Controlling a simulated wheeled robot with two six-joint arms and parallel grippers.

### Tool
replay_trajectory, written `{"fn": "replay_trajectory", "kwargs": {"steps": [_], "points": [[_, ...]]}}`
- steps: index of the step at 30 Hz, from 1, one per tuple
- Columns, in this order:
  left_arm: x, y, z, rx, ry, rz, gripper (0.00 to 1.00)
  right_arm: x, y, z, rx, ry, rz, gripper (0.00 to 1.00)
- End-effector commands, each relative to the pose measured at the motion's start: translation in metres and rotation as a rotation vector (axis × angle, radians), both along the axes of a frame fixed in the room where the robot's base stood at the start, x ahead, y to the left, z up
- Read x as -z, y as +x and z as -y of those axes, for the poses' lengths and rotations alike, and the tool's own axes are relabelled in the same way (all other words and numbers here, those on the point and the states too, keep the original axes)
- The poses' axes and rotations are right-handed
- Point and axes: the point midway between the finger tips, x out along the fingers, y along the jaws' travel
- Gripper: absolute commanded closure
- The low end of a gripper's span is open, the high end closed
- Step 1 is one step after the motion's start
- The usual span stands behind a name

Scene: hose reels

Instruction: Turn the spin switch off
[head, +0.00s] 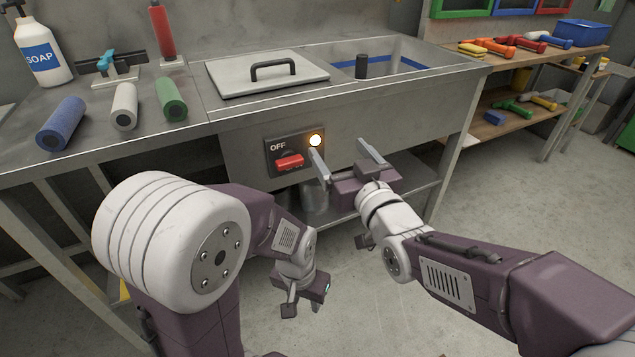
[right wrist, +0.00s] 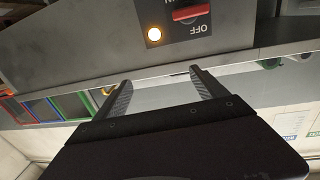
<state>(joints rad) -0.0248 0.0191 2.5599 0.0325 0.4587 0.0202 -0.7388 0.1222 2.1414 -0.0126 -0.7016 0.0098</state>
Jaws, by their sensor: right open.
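The spin switch is a red knob (head: 289,162) on a dark panel marked OFF (head: 271,158), set in the front of a steel sink unit. The knob lies nearly level. A round lamp (head: 315,141) at the panel's upper right glows. My right gripper (head: 336,147) is open and empty, just right of the panel. In the right wrist view the knob (right wrist: 190,12) and the lit lamp (right wrist: 154,34) appear upside down, beyond the open fingers (right wrist: 158,82). My left gripper (head: 302,288) hangs low in front of the unit; its fingers are not clear.
On the counter are a soap bottle (head: 42,50), several coloured rollers, and a lid (head: 266,77) with a black handle beside an open basin (head: 385,58). A shelf table (head: 500,78) with coloured tools stands right. The floor at right is clear.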

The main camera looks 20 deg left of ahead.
Motion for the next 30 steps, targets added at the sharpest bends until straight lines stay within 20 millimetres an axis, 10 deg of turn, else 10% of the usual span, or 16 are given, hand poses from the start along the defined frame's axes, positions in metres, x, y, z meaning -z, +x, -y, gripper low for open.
{"fn": "replay_trajectory", "kwargs": {"steps": [3, 10, 30], "points": [[0.045, 0.000, 0.000, 0.000, 0.000, 0.000, 0.64, 0.047, -0.018, -0.020, -0.051, -0.003, -0.003, 0.18], [0.076, 0.000, 0.000, 0.000, 0.000, 0.000, 0.64, 0.079, -0.042, -0.042, -0.113, -0.005, -0.006, 0.18], [0.037, 0.000, 0.000, 0.000, 0.000, 0.000, 0.64, 0.075, 0.011, -0.108, -0.117, -0.007, -0.006, 0.18]]}}
